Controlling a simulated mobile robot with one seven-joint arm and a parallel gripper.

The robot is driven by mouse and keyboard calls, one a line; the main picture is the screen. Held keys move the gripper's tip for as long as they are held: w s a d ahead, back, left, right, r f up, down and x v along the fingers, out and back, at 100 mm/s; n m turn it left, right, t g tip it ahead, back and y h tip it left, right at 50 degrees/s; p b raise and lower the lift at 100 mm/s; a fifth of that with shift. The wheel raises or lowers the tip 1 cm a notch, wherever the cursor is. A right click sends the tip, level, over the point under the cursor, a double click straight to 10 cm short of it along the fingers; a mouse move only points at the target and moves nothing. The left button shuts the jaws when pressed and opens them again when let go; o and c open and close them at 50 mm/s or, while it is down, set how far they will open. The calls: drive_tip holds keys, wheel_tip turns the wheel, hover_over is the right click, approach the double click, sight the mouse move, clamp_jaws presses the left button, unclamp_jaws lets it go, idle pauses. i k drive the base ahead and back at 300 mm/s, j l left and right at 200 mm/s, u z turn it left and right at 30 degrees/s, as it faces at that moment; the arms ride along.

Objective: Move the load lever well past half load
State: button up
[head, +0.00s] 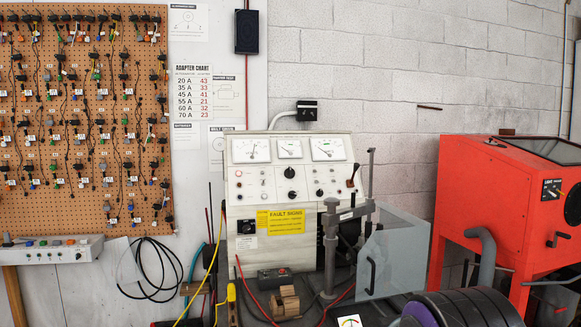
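A grey-white test bench (247,187) stands against the wall, with meters and knobs on its upright panel. A short dark lever (352,177), which looks like the load lever, sticks out at the panel's right side and tilts up to the right. Any scale marks beside it are too small to read. A grey clamp post (331,235) and a thin upright bar with a dark top (371,165) stand in front of and beside the panel. My gripper is not in view.
A clear guard with a black handle (398,255) stands right of the clamp. A red cabinet (473,190) fills the right side. A dark ribbed cylinder (465,308) is in the right foreground. Wires and a pegboard (60,140) of connectors are at left.

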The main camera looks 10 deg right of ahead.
sight(356, 165)
drive_tip(key=l+u, duration=0.15)
drive_tip(key=l, duration=1.5)
drive_tip(key=i+l, duration=0.1)
drive_tip(key=l, duration=0.3)
drive_tip(key=i+l+u, duration=0.1)
drive_tip(key=l, duration=0.3)
